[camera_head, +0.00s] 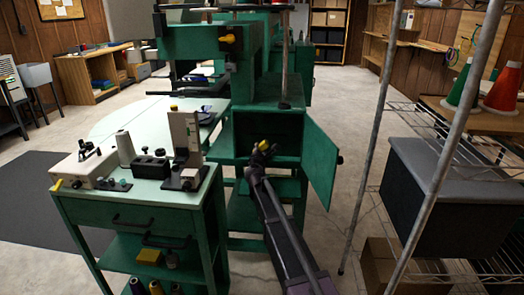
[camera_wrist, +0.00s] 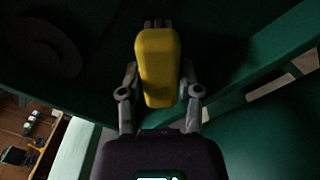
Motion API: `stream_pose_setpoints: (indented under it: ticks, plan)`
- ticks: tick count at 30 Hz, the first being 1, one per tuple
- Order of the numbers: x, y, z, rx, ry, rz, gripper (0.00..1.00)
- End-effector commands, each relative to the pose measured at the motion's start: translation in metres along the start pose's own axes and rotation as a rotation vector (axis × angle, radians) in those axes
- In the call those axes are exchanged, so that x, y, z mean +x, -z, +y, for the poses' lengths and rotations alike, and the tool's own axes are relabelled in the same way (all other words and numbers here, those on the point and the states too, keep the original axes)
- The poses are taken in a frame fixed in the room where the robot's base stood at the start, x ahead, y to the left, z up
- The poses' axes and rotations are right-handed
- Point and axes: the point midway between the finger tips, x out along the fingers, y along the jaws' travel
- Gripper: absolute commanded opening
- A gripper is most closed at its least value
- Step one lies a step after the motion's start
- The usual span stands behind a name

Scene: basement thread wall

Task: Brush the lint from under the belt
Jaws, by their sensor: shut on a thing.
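My gripper (camera_head: 262,155) reaches into the open compartment of the green machine (camera_head: 250,133). It is shut on a yellow brush (camera_wrist: 158,65), with one finger on each side. The brush points away from my wrist, and small grey tufts show at its far end. The brush also shows as a small yellow spot in the head view (camera_head: 265,146). In the wrist view, a dark, curved shape (camera_wrist: 40,45) is at upper left; I cannot tell if it is the belt or a pulley. I cannot make out any lint in the dark interior.
The compartment's green door (camera_head: 323,172) stands open to the right. A green cart (camera_head: 140,215) with small devices on top stands at left. A wire rack (camera_head: 400,190) with a dark bin (camera_head: 440,205) stands at right. Bare floor shows between the door and the rack.

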Motion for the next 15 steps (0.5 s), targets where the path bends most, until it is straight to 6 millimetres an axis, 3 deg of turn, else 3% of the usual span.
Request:
stream_pose_setpoints:
  ticks: [15]
  plan:
    - [0.002, 0.013, 0.013, 0.000, 0.001, -0.001, 0.06]
